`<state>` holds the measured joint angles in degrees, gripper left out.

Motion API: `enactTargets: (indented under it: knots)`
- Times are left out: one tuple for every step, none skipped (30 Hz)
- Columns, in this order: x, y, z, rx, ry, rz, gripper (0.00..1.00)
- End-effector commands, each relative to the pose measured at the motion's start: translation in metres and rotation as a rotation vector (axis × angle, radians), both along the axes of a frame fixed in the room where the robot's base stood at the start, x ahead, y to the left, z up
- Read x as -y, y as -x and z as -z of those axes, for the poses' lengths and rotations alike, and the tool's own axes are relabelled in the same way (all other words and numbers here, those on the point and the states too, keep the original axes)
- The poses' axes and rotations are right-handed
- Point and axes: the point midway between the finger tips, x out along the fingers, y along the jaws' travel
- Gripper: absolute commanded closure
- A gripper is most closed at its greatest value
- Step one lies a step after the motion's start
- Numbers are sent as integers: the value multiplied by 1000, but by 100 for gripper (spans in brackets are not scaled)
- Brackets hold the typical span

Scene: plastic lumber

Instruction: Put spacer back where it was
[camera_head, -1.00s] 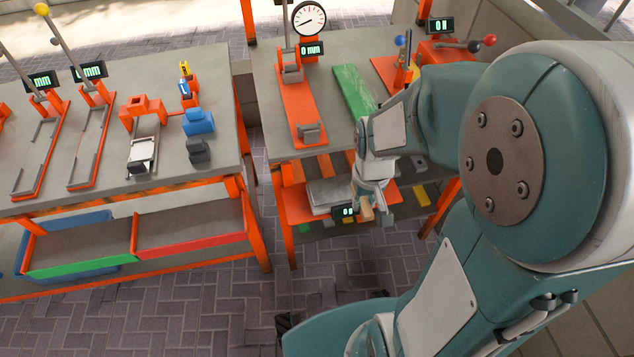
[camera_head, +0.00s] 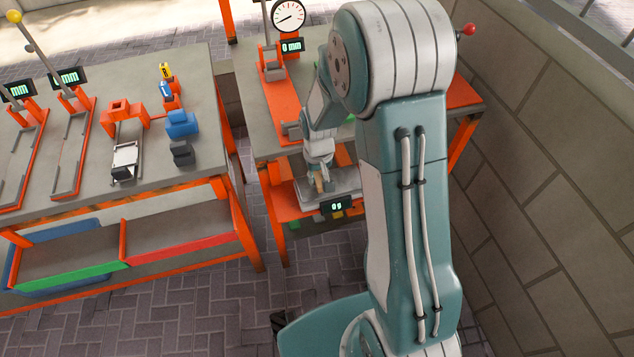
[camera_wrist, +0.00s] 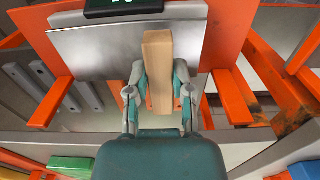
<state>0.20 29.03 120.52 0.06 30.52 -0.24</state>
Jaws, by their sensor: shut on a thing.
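The spacer appears to be the tan block (camera_wrist: 158,72), held between the fingers of my gripper (camera_wrist: 160,85) in the wrist view. My gripper is shut on it, and the block's far end points at a grey metal plate (camera_wrist: 85,50). I cannot tell whether the block touches the plate. In the head view, my gripper (camera_head: 319,172) is low at the right bench, over the plate of a scale on the orange lower shelf, with the tan block (camera_head: 319,184) showing small.
A digital display (camera_head: 335,206) stands at the scale's front. The right bench top (camera_head: 252,120) overhangs behind my gripper. Orange rails (camera_wrist: 270,80) lie beside the plate. The left bench carries fixtures and blue blocks (camera_head: 181,124), with red and green bins below. A wall stands at the right.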

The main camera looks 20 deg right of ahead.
Motion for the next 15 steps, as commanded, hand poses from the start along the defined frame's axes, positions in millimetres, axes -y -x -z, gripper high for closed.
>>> enactTargets:
  knots:
    - [-1,-2,3,-1,0,0,100]
    - [-1,-3,5,-1,0,0,100]
    - [-2,-6,9,-2,0,0,100]
    - [-2,-5,14,-5,0,0,100]
    - [-2,-4,19,-5,0,0,100]
    - [-2,-4,26,-5,0,0,100]
    - [-2,-4,30,-5,0,0,100]
    - [-2,-4,34,-4,0,0,100]
    - [-2,-4,36,-2,0,0,100]
    - [-2,-5,37,-1,0,0,100]
    - [-2,-5,37,0,0,0,100]
    - [-2,-5,37,0,0,0,100]
    - [-2,-5,36,0,0,0,100]
    - [-2,-5,36,0,0,0,100]
    - [-2,-5,36,0,0,0,100]
